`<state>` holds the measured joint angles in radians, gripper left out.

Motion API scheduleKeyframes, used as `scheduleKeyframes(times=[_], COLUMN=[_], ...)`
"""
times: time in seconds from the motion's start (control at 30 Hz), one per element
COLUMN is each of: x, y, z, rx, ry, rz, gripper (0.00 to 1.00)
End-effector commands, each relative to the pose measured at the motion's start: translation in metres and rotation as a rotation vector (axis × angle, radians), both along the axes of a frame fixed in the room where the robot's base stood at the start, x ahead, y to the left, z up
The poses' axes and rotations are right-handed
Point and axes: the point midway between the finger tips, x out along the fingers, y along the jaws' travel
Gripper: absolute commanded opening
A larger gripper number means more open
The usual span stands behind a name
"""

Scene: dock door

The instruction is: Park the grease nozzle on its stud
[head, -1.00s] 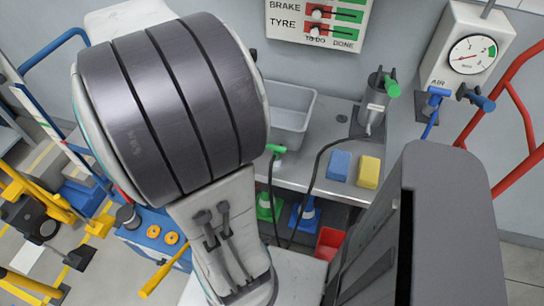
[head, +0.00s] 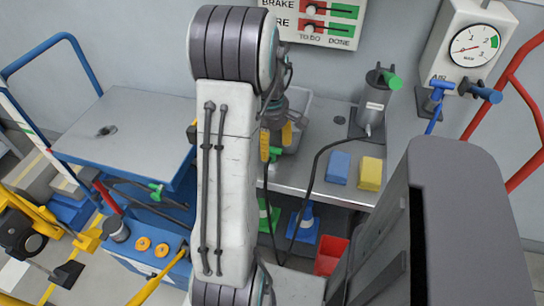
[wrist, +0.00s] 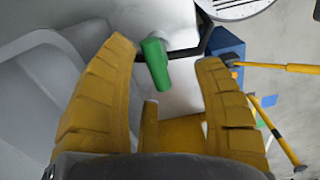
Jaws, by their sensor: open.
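The green grease nozzle (head: 276,154) is at the front left of the steel bench, beside the grey basin, mostly hidden by my arm. My gripper (head: 277,138) is above the nozzle, with yellow fingers. In the wrist view my gripper (wrist: 164,56) is open, with a visible gap to the handle on both sides. The grey pump canister (head: 372,110) stands on the bench to the right. A green-tipped peg (head: 392,81) sticks out at its top.
A black hose (head: 318,165) loops over the bench's front edge. Blue (head: 340,167) and yellow (head: 370,173) blocks lie on the bench. The air box (head: 466,48) with blue fittings is at right. A blue cart (head: 115,130) stands left. A red bin (head: 331,254) sits below.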

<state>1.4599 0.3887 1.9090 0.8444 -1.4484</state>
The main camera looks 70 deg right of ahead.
Motion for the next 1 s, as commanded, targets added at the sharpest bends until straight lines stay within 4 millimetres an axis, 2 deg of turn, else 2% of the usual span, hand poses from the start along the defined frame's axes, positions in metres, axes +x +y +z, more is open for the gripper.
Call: scheduleKeyframes(times=[0.5,0.93,1.0], x=[-0.004,-0.004,-0.004], y=[-0.002,-0.002,-0.002], z=[-0.052,-0.058,-0.058], rx=[0.003,0.000,0.000], ry=[0.000,0.000,0.000], rz=[-0.001,-0.001,-0.001], gripper=[0.62,0.62,0.56])
